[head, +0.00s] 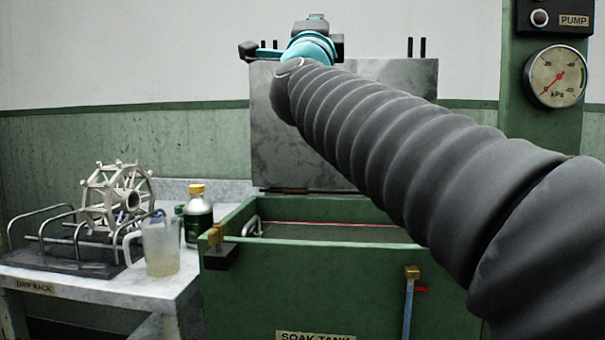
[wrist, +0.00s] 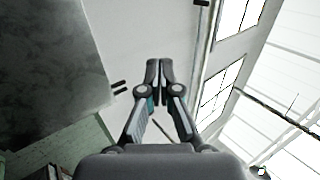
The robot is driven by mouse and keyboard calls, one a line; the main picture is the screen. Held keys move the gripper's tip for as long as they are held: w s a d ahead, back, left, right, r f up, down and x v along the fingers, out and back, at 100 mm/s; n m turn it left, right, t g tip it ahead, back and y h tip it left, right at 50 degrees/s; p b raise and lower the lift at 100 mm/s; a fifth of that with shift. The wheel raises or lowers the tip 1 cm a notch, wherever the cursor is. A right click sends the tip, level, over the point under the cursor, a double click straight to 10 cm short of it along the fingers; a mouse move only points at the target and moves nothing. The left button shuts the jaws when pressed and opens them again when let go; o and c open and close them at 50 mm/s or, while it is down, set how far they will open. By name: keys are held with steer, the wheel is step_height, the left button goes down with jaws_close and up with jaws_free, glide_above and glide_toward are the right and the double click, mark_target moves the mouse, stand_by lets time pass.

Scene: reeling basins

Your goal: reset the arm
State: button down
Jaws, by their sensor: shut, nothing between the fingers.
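My arm, in a dark ribbed sleeve, reaches from the lower right of the head view up to the top middle. My gripper (wrist: 158,68) shows in the wrist view with its two fingers together and nothing between them. Behind it in that view are the pale wall and the windows. In the head view the wrist is at the top middle, in front of an upright grey panel (head: 400,85), and the fingertips cannot be made out clearly.
A green soak tank (head: 310,285) stands below the arm. On the left, a marble-topped table (head: 150,292) holds a drip rack (head: 85,265) with a spoked reel (head: 117,195), a jug (head: 160,248) and a dark bottle (head: 198,220). A pressure gauge (head: 555,76) is on the right post.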

steer(key=s+d+f+n+g+y, duration=0.1)
steer(key=s+f+n+g+y, duration=0.3)
steer(key=f, duration=0.7)
steer(key=d+f+n+g+y, duration=0.1)
steer(key=f+n+g, duration=0.2)
steer(key=f+n, duration=0.6)
steer(key=s+d+f+n+g+y, duration=0.1)
steer(key=s+f+n+g+y, duration=0.15)
steer(key=f, duration=1.05)
steer(key=s+d+f+n+g+h, duration=0.1)
steer(key=s+d+f+g, duration=0.2)
steer(key=s+f, duration=0.3)
steer(key=s+d+f+n+g+h, duration=0.1)
steer(key=s+d+f+g, duration=0.3)
steer(key=f, duration=0.9)
steer(key=s+d+f+n+g+h, duration=0.2)
steer(key=s+d+f+g, duration=0.1)
steer(key=s+f, duration=0.6)
steer(key=shift+s+d+f, duration=0.25)
steer(key=shift+s, duration=0.2)
steer(key=c, duration=1.9)
jaws_free()
